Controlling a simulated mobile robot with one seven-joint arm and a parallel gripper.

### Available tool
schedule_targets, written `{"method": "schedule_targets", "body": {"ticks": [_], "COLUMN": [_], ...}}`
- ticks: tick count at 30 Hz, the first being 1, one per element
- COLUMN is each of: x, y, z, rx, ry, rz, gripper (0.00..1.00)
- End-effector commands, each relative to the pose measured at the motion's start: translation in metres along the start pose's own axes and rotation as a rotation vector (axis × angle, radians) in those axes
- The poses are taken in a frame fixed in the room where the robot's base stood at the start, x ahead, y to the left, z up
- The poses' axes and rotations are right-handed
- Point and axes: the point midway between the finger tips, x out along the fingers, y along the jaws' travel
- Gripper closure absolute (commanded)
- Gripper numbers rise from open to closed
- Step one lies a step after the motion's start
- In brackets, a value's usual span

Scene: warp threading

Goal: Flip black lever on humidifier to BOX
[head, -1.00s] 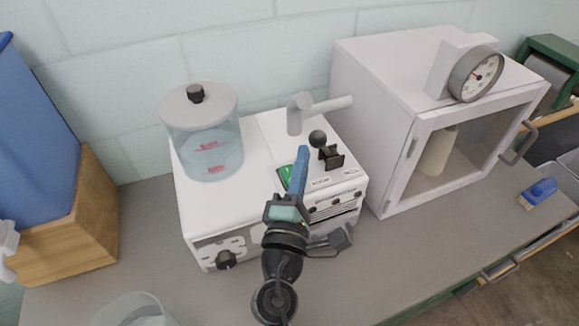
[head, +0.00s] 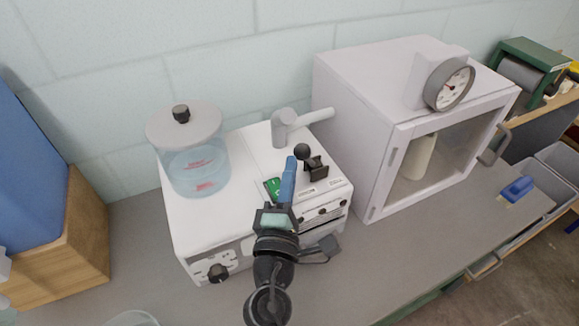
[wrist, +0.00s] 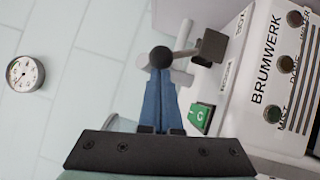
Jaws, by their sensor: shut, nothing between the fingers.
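The white humidifier (head: 190,225) stands on the grey bench with a clear water tank (head: 195,165) on its left part. Its black lever, with a round ball knob (head: 302,151), rises from a black bracket (head: 317,167) on the top right. My gripper (head: 290,162) has its blue fingers shut and empty, just left of the ball knob. In the wrist view the ball knob (wrist: 161,57) shows right at the tips of the blue fingers (wrist: 160,85), with the black bracket (wrist: 212,47) to the right. I cannot tell whether the fingers touch the knob.
A grey pipe (head: 310,118) runs from the humidifier toward the white glass-fronted box (head: 345,120) on the right, which carries a dial gauge (head: 449,85). A blue brush (head: 516,189) lies on the bench (head: 400,260) at right.

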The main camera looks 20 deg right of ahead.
Motion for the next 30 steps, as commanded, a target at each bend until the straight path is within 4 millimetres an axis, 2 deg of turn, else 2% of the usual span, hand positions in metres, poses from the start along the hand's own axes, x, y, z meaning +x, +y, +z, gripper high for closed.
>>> {"method": "schedule_targets", "body": {"ticks": [13, 23, 30], "x": [0.008, 0.02, 0.029], "y": [0.016, 0.03, 0.028], "z": [0.013, 0.031, 0.044], "rx": [0.12, 0.346, 0.503], "ry": [-0.007, -0.007, -0.007], "rz": [-0.081, -0.233, -0.337], "gripper": [1.0, 1.0, 1.0]}}
